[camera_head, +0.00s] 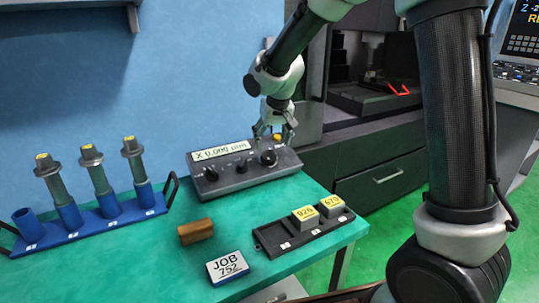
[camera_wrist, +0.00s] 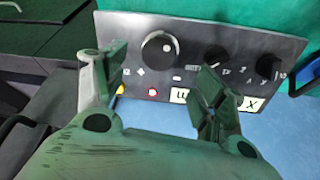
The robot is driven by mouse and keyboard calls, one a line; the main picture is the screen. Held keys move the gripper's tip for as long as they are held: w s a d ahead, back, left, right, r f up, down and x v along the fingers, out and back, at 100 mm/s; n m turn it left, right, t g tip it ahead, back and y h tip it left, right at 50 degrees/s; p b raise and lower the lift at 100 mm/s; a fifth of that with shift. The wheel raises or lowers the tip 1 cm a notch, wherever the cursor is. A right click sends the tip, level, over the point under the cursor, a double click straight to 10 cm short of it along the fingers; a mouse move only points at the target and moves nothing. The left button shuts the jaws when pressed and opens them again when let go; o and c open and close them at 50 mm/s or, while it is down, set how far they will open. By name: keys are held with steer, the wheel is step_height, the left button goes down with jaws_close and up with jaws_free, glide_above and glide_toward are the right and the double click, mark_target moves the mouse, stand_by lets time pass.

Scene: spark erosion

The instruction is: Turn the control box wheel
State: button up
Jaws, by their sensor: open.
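The grey control box (camera_head: 242,170) sits at the back right of the green table, its lit display (camera_head: 221,150) reading X 0.000 mm. Its wheel (camera_head: 268,158), a large round black knob, is at the box's right end. My gripper (camera_head: 275,133) points down above that end, open and empty. In the wrist view the wheel (camera_wrist: 160,50) shows between the two spread fingers (camera_wrist: 164,72), somewhat beyond their tips. I see no contact with the wheel. Two smaller black knobs (camera_wrist: 215,57) (camera_wrist: 268,66) sit beside the wheel.
A blue rack (camera_head: 108,222) with several tool holders stands at the left. A wooden block (camera_head: 195,231), a JOB 752 sign (camera_head: 227,267) and a black tray (camera_head: 290,240) with two yellow-labelled blocks (camera_head: 304,217) lie in front. A dark machine (camera_head: 375,150) stands behind at right.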

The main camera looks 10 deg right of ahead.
mark_target(269, 155)
steer(key=x, duration=0.8)
steer(key=c, duration=1)
